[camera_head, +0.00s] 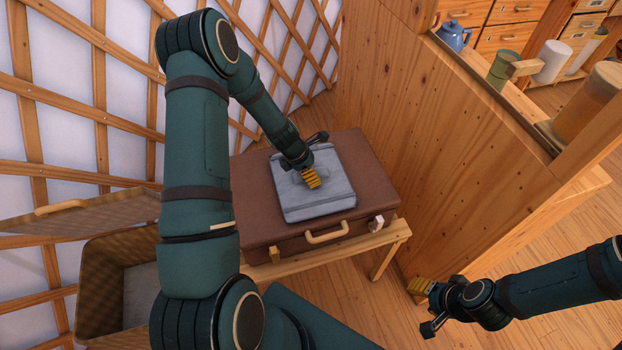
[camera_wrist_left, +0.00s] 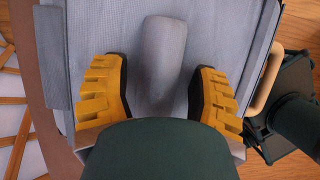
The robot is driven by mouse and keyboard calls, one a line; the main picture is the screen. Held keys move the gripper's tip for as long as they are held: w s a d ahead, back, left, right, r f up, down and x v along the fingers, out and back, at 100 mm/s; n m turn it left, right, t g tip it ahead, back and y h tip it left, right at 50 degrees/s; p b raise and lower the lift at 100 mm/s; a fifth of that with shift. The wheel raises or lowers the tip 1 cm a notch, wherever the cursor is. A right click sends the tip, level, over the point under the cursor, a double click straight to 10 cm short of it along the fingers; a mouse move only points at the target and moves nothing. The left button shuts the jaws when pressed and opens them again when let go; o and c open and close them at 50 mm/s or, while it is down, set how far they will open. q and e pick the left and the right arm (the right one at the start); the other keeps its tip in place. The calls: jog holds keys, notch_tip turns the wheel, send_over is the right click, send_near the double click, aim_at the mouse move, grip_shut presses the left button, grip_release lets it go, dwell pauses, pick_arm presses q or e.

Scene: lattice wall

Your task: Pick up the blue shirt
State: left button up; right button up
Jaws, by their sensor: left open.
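The blue shirt (camera_head: 318,197) is a folded grey-blue garment lying flat on top of a closed brown suitcase (camera_head: 250,207). In the left wrist view, the shirt (camera_wrist_left: 230,40) fills most of the picture, with a rounded raised fold along its middle. My left gripper (camera_head: 312,178) is over the middle of the shirt, pointing down. Its yellow fingers (camera_wrist_left: 158,75) are spread on either side of the raised fold, with gaps to it. I cannot tell whether the fingertips touch the cloth. My right gripper (camera_head: 420,286) is low at the right, away from the shirt; its finger opening is unclear.
The suitcase rests on a wooden bench (camera_head: 395,236). An open wicker basket (camera_head: 100,265) stands at the left by the lattice wall (camera_head: 85,120). A wooden partition (camera_head: 430,130) rises behind and right of the bench. Its ledge carries a blue teapot (camera_head: 453,36) and jars.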

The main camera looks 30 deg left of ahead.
pick_arm(q)
grip_shut()
jog(key=shift+r, duration=0.1)
